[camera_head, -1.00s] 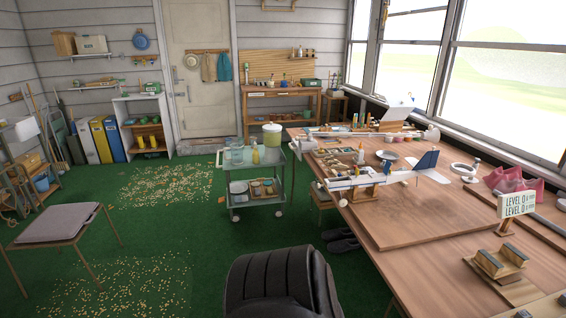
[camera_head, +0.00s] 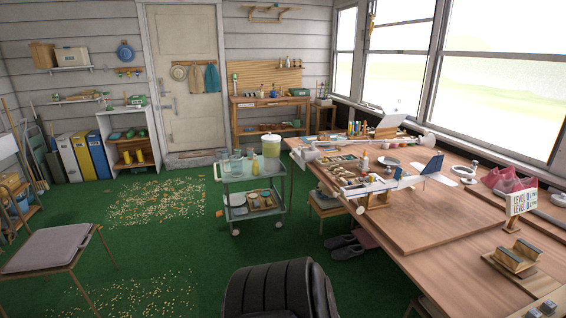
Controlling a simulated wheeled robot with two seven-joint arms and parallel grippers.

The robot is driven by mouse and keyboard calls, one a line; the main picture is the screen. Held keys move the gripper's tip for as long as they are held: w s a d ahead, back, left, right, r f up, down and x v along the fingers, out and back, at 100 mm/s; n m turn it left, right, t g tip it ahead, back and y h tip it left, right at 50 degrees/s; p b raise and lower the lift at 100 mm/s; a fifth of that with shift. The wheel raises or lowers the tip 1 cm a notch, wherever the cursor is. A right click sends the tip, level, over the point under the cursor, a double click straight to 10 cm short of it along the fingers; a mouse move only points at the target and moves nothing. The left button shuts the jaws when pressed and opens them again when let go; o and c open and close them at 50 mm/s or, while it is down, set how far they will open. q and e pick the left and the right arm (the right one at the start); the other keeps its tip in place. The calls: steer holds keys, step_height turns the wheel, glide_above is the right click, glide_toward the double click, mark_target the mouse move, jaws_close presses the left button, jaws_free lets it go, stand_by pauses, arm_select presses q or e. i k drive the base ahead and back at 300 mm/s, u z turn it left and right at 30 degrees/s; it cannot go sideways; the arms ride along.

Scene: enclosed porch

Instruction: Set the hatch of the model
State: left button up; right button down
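The model is a white and blue aeroplane (camera_head: 393,184) on the long wooden table at the right, with a dark blue tail fin (camera_head: 433,165). It rests on a small wooden cradle (camera_head: 374,201). The hatch is too small to make out at this distance. Neither of my grippers shows in the view.
The wooden table (camera_head: 455,255) carries a tray of small parts (camera_head: 350,170), a LEVEL sign (camera_head: 521,200) and a grooved wooden block (camera_head: 512,262). A dark chair (camera_head: 278,290) stands in front. A glass-topped cart (camera_head: 238,176) stands beside the table.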

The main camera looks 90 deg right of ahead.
mark_target(397, 173)
steer(key=z, duration=2.85)
steer(key=i, duration=1)
